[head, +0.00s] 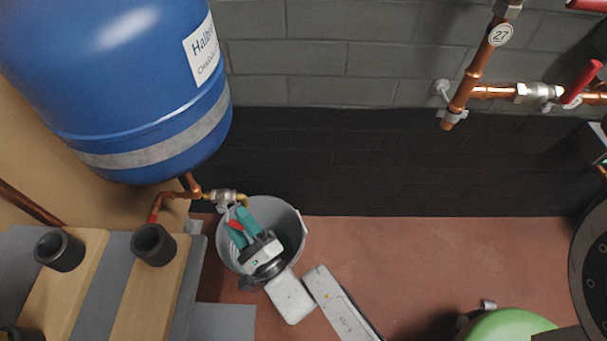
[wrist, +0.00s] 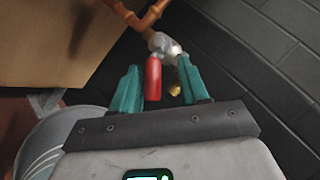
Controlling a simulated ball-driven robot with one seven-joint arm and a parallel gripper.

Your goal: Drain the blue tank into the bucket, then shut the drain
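The blue tank (head: 120,80) hangs at upper left in the head view. A copper pipe leads from under it to a small metal drain valve (head: 224,196) with a brass outlet, also in the wrist view (wrist: 163,44). The grey bucket (head: 300,228) stands on the floor below the outlet; its rim shows at lower left in the wrist view (wrist: 50,140). The valve's red lever (wrist: 153,78) points towards my gripper (wrist: 162,85). My teal fingers are open on either side of it, the left one closer. I see no water stream; the bucket's inside is partly hidden by my gripper.
A dark wall (head: 400,165) is close behind the valve. A copper pipe (head: 478,70) with a red-handled valve is at upper right. A green round object (head: 508,325) sits at lower right. Red floor between is clear.

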